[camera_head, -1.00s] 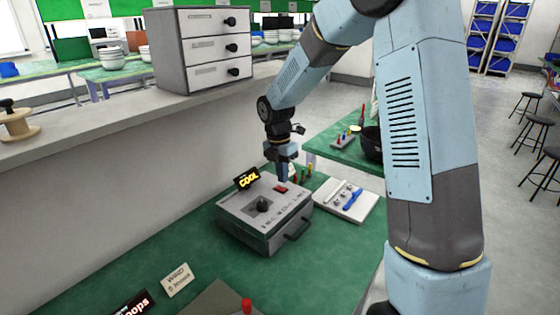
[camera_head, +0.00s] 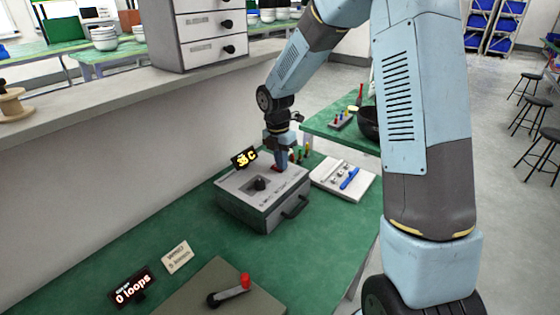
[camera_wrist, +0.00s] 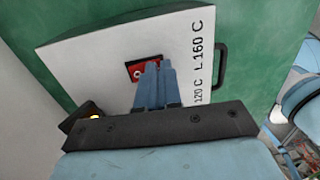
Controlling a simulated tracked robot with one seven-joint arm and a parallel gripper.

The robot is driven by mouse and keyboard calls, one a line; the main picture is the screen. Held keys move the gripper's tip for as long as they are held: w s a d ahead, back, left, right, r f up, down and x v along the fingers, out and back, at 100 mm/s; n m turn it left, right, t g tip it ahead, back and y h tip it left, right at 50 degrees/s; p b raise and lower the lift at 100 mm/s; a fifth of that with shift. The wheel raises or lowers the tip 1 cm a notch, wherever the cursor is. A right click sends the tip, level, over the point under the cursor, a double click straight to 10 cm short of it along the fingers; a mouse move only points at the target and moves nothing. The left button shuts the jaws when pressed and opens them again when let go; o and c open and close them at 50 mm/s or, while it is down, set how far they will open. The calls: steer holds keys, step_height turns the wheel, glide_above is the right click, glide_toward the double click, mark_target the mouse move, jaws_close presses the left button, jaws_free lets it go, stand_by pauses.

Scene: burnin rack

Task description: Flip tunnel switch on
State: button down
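My gripper (camera_head: 282,166) is over the far right of the box, pointing down at the switch. In the wrist view its blue fingertips (camera_wrist: 152,68) lie close together at the switch and cover part of it. Whether they touch it is not clear. A small display (camera_head: 244,158) behind the box reads what looks like "38 C".
A crank with a red grip (camera_head: 245,281) and a "0 loops" display (camera_head: 131,290) stand in front. A grey drawer unit (camera_head: 172,35) is on the ledge behind.

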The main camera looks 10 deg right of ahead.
steer(key=shift+s+d+f, duration=0.25)
steer(key=shift+s+f, duration=0.1)
steer(key=shift+f, duration=0.25)
steer(key=shift+w+a+r, duration=0.2)
steer(key=shift+w+a, duration=0.2)
steer(key=shift+w+a+r, duration=0.1)
steer(key=shift+w+r, duration=0.05)
steer(key=shift+r, duration=0.45)
step_height(320, 180, up, 13)
steer(key=s+d, duration=0.1)
steer(key=d, duration=0.1)
steer(key=s+d+r+m+t, duration=0.2)
steer(key=s+d+r+m, duration=0.2)
steer(key=s+r+m, duration=0.25)
steer(key=s+d+r+m+t, duration=0.2)
steer(key=s+d+m, duration=0.2)
steer(key=s+m, duration=0.6)
steer(key=s+d+r+m+t+y, duration=0.1)
steer(key=s+d+m, duration=0.3)
steer(key=s+m, duration=0.6)
steer(key=shift+s+r+m+t, duration=0.35)
steer(key=shift+s+r+t, duration=0.35)
steer(key=shift+s, duration=0.15)
